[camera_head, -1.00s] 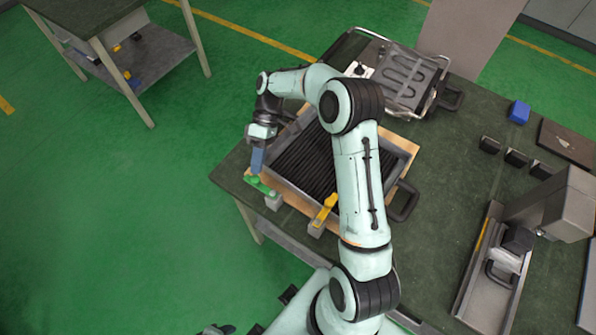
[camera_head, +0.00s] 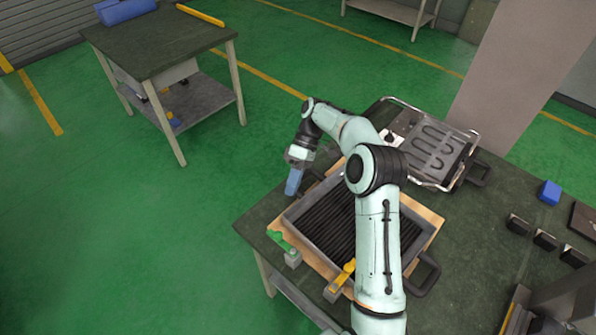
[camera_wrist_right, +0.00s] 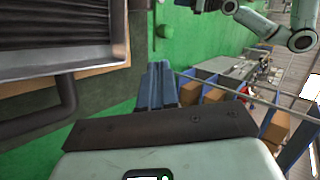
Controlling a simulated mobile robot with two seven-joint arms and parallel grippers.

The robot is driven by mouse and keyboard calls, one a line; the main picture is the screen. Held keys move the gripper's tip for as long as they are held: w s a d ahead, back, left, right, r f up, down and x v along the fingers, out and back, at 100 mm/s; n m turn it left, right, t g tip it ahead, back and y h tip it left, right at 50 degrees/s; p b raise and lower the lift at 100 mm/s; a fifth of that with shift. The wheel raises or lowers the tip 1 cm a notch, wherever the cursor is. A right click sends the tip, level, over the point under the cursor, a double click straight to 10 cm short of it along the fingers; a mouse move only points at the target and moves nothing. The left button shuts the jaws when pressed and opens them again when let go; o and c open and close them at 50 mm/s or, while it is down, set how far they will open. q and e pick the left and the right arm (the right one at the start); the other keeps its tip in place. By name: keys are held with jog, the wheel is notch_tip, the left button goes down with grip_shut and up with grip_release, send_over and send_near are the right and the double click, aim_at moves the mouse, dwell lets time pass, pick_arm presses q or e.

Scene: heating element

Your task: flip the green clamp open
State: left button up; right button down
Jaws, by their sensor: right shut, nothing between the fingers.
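The green clamp (camera_head: 280,242) sits at the near left corner of the wooden board, beside the black ribbed tray (camera_head: 317,237). Its green handle lies low, pointing left along the board's edge from a grey block (camera_head: 293,259). My right gripper (camera_head: 292,190), with blue fingers, is shut and empty. It hangs above and behind the green clamp, clear of it, near the tray's left corner. My left gripper is out of view.
A yellow clamp (camera_head: 343,275) stands on the board's front edge. A heating element plate (camera_head: 437,150) in a metal frame lies behind the tray. A blue block (camera_head: 549,192) and several dark blocks are at the right. Open green floor lies left of the table.

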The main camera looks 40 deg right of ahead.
jog(key=v, duration=0.3)
jog(key=shift+w+d+r+p, duration=0.1)
jog(key=shift+d+p, duration=0.05)
jog(key=shift+p, duration=0.25)
dwell(0.3)
